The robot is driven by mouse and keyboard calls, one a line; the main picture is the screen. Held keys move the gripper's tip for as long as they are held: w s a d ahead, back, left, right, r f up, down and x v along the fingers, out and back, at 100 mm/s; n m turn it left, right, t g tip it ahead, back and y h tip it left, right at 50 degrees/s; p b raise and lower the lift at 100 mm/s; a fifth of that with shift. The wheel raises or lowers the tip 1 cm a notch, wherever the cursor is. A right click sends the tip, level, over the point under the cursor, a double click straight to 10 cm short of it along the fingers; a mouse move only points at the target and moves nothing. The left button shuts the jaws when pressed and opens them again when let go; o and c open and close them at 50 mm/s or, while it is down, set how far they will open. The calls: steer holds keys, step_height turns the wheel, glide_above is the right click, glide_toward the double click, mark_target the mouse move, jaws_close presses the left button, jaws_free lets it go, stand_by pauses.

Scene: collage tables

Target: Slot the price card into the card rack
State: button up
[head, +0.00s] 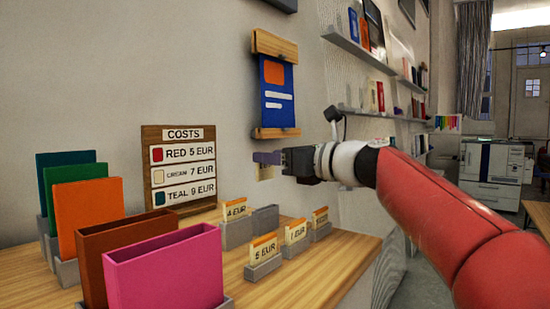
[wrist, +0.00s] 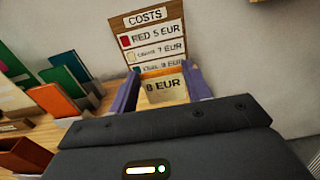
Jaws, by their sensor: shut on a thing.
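My gripper (head: 268,160) is shut on a cream price card (wrist: 163,90) with an orange top edge, held in the air above the table. In the wrist view the card sits between the purple fingers of my gripper (wrist: 161,84) and seems to read 8 EUR. In the head view the card (head: 265,173) shows small below the fingers. An empty grey card rack (head: 265,219) stands on the table below my gripper. Other grey racks hold cards: 4 EUR (head: 235,211), 5 EUR (head: 264,250), 1 EUR (head: 296,232) and one too small to read (head: 320,216).
A wooden COSTS board (head: 180,165) stands at the back, listing red 5, cream 7 and teal 9 EUR. Several coloured folders, including a pink one (head: 165,272), stand in holders at left. A blue poster (head: 277,92) hangs on the wall. The wooden table (head: 335,265) is bare at front right.

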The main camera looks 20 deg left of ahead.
steer(key=shift+f+b, duration=2.45)
steer(key=shift+f, duration=0.15)
steer(key=shift+r, duration=0.1)
steer(key=shift+f, duration=0.25)
steer(key=shift+f, duration=0.45)
steer(key=shift+f, duration=0.15)
steer(key=shift+f+b, duration=0.4)
steer(key=o, duration=1)
steer(key=shift+o, duration=0.4)
